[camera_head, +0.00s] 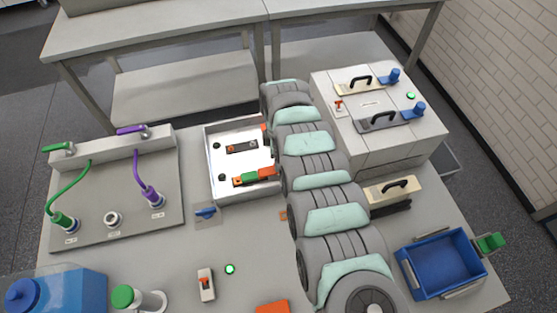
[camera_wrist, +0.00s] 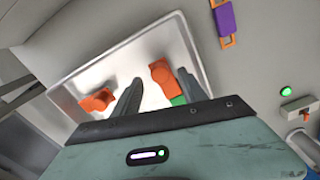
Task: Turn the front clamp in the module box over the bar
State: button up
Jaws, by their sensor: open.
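The white module box (camera_head: 214,183) stands left of my arm in the head view. At its front an orange clamp (camera_head: 267,172) is beside a green block (camera_head: 250,179) and a dark bar with an orange end. Another orange clamp (camera_head: 265,129) shows partly at the back right. In the wrist view, my gripper (camera_wrist: 160,77) is open over the box (camera_wrist: 75,77), its fingers apart. The front clamp (camera_wrist: 162,72) shows between and beyond the fingertips, close to the right finger. The back clamp (camera_wrist: 97,100) is left of the fingers. Contact cannot be told. My arm hides the gripper in the head view.
A grey cycler unit (camera_head: 368,135) stands right of my arm, a blue bin (camera_head: 440,268) at front right.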

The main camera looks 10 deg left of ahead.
notch_tip(320, 180, up, 8)
jog(key=shift+f+p, duration=0.15)
jog(key=shift+p, duration=0.15)
dwell(0.4)
